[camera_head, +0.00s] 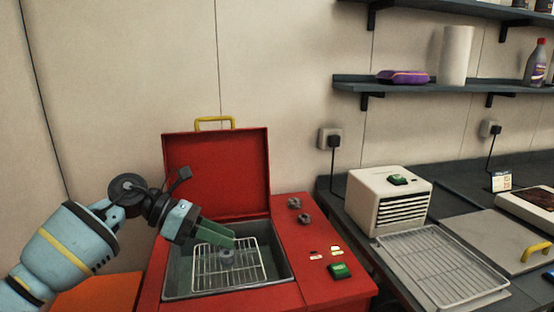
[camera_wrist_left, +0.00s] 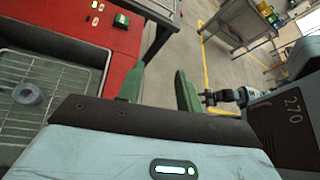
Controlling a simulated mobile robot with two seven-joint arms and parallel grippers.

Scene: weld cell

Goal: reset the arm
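My left gripper (camera_head: 232,238) reaches in from the left over the open basin of the red parts washer (camera_head: 322,290). In the left wrist view its two green fingers (camera_wrist_left: 158,90) stand apart with nothing between them.
The washer's raised red lid (camera_head: 215,170) stands behind the gripper. A cream vented box (camera_head: 388,203) and an empty wire rack (camera_head: 440,265) are on the bench at right. A shelf (camera_head: 420,89) hangs above. Floor shows beyond the fingers in the wrist view.

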